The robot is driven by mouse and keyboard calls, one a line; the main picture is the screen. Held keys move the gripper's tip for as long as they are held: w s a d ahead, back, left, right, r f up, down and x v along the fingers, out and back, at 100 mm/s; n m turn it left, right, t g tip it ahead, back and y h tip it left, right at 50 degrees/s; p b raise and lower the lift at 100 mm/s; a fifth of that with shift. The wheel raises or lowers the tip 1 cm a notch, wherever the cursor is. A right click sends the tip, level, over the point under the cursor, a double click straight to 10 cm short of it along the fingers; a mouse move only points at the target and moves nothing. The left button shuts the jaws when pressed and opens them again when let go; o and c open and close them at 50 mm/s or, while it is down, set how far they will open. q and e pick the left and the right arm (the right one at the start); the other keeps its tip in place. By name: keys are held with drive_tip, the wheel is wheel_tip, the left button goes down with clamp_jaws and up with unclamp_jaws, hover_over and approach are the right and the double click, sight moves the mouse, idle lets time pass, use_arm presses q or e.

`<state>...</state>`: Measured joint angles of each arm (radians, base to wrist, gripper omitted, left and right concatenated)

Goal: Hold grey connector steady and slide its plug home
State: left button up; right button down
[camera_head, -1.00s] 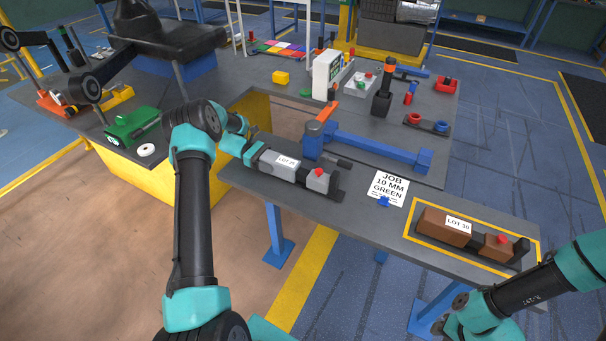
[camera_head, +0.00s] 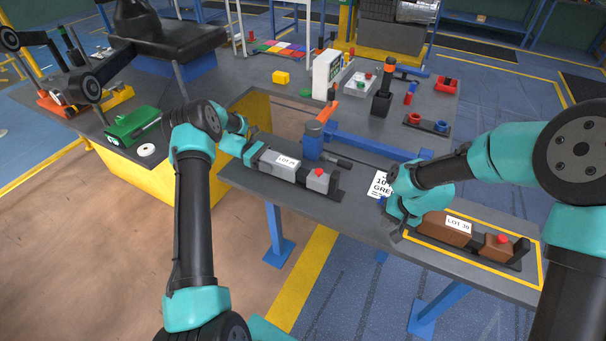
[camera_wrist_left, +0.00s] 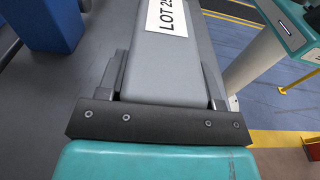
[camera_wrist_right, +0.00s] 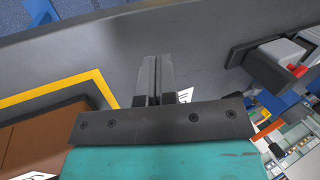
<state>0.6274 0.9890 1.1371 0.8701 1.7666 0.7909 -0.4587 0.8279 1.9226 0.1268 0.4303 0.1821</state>
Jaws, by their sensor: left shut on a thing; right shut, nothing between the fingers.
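The grey connector (camera_head: 278,168), a long block labelled LOT 25 or similar, lies in a dark holder on the front bench. Its grey plug (camera_head: 319,181) with a red button sits at the holder's right end, with a small gap between the two. My left gripper (camera_head: 256,155) is shut on the connector's left end; in the left wrist view its fingers (camera_wrist_left: 165,88) flank the grey block. My right gripper (camera_head: 398,229) is shut and empty, above the bench between the plug and the brown connector. In the right wrist view its fingers (camera_wrist_right: 153,78) are together; the plug (camera_wrist_right: 284,52) shows upper right.
A brown connector (camera_head: 444,231) labelled LOT 30 stands in a yellow outline at the right, just beside my right gripper. The job sheet (camera_head: 380,188) is partly hidden by my right arm. A blue clamp bar (camera_head: 365,146) lies behind.

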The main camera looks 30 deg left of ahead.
drive_tip(key=w+a+r+n+h, duration=0.2)
drive_tip(key=a+r+n, duration=0.3)
drive_tip(key=a, duration=0.3)
drive_tip(key=w+a+r+n+h, duration=0.2)
drive_tip(key=w+a+r+n, duration=0.2)
drive_tip(key=a+r, duration=0.3)
drive_tip(key=shift+w+a+r+n+t, duration=0.3)
drive_tip(key=shift+a+n, duration=0.4)
drive_tip(key=shift+a, duration=0.2)
drive_tip(key=shift+f, duration=0.15)
drive_tip(key=shift+h, duration=0.3)
drive_tip(key=shift+s+d+f, duration=0.1)
drive_tip(key=shift+f, duration=2.25)
drive_tip(key=shift+s+d+f, duration=0.1)
drive_tip(key=shift+f, duration=2.2)
drive_tip(key=shift+w+a+f, duration=0.1)
drive_tip(key=shift+w, duration=0.05)
drive_tip(key=shift+r, duration=0.2)
drive_tip(key=shift+a+r, duration=0.1)
drive_tip(key=shift+a, duration=0.2)
